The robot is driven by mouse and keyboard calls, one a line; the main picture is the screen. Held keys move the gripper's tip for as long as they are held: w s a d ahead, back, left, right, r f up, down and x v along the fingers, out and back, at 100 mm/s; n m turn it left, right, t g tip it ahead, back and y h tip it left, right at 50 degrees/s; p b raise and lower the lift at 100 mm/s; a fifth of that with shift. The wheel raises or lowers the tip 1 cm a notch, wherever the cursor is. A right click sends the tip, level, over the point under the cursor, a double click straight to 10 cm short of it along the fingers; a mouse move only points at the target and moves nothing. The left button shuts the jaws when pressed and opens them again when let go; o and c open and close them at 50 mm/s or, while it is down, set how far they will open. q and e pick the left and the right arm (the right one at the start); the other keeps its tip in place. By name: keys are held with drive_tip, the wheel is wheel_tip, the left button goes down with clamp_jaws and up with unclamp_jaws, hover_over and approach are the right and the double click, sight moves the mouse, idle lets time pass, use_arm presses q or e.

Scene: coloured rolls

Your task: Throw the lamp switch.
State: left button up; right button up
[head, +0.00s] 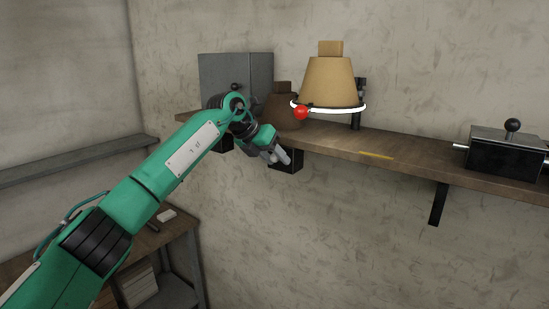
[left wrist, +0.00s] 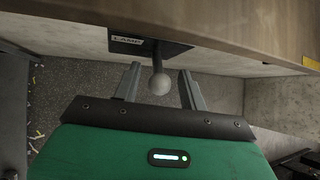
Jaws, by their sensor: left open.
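The lamp switch (head: 291,163) is a black box on the front of the shelf, partly hidden behind my left gripper (head: 279,157) in the head view. In the left wrist view the switch's black plate (left wrist: 128,42) bears a label that seems to read LAMP. A short lever with a pale round knob (left wrist: 159,84) sticks out of it. My left gripper (left wrist: 158,76) is open, with one finger on each side of the knob and gaps visible on both sides. My right gripper is not in view.
The wooden shelf (head: 400,167) runs along the wall, with a yellow mark (head: 376,155) on it. A red ball (head: 301,113) shows by the shade. A brown jar (head: 282,106) and a grey box (head: 250,70) stand left; a black lever box (head: 505,150) stands right.

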use_arm(q)
drive_tip(key=shift+s+a+r, duration=0.1)
drive_tip(key=shift+a+r, duration=0.05)
drive_tip(key=shift+a, duration=0.1)
drive_tip(key=b+v, duration=0.6)
drive_tip(key=v, duration=0.7)
